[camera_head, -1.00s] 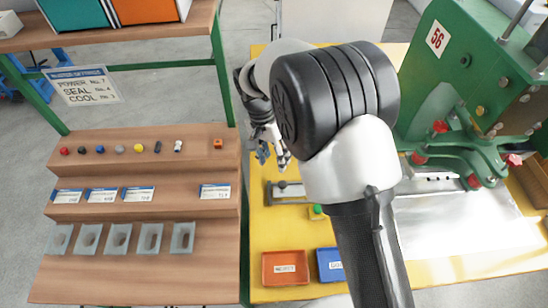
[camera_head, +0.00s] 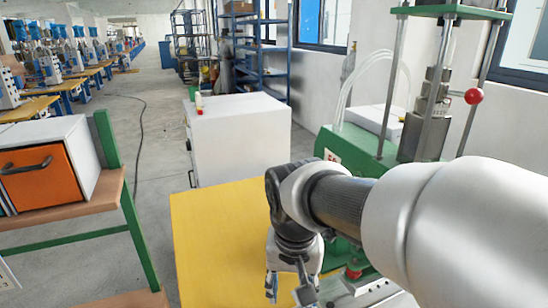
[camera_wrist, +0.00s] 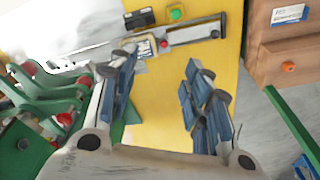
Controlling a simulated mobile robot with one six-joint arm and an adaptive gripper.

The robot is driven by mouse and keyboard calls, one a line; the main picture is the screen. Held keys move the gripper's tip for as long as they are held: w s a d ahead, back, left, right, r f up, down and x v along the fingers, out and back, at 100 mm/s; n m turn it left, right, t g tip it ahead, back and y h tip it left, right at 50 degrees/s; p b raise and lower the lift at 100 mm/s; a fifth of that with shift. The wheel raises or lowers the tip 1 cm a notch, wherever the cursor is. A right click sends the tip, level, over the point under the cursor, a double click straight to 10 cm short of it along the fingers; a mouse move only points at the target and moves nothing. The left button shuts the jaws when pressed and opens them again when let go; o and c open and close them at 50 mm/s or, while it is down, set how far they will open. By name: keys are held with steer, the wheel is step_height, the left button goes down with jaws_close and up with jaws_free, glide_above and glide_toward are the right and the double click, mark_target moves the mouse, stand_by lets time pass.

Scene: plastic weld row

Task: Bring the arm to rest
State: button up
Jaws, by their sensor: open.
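My gripper (camera_head: 290,287) hangs over the yellow table (camera_head: 212,240) at the bottom of the head view, with my arm coming in from the right. In the wrist view my gripper (camera_wrist: 160,78) has its two blue-padded fingers wide apart, with nothing between them but the yellow tabletop below. A metal bar fixture (camera_wrist: 190,36) with a green button (camera_wrist: 176,12) lies on the table beyond the fingertips. The left finger overlaps its end in the picture; I cannot tell whether they touch.
A green press (camera_head: 345,146) stands close beside my arm; its linkage (camera_wrist: 50,95) is left of the fingers in the wrist view. A white cabinet (camera_head: 240,140) stands behind the table. A wooden shelf with an orange bin (camera_head: 38,180) is at the left. Open floor lies between.

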steer(key=s+d+r+t, duration=0.1)
steer(key=s+d, duration=0.4)
steer(key=s, duration=0.2)
steer(key=s+d+n+t, duration=0.1)
steer(key=s+d, duration=0.4)
steer(key=s, duration=0.3)
steer(key=shift+d+r+t, duration=0.35)
steer(key=shift+d+t, duration=0.05)
stand_by(0.9)
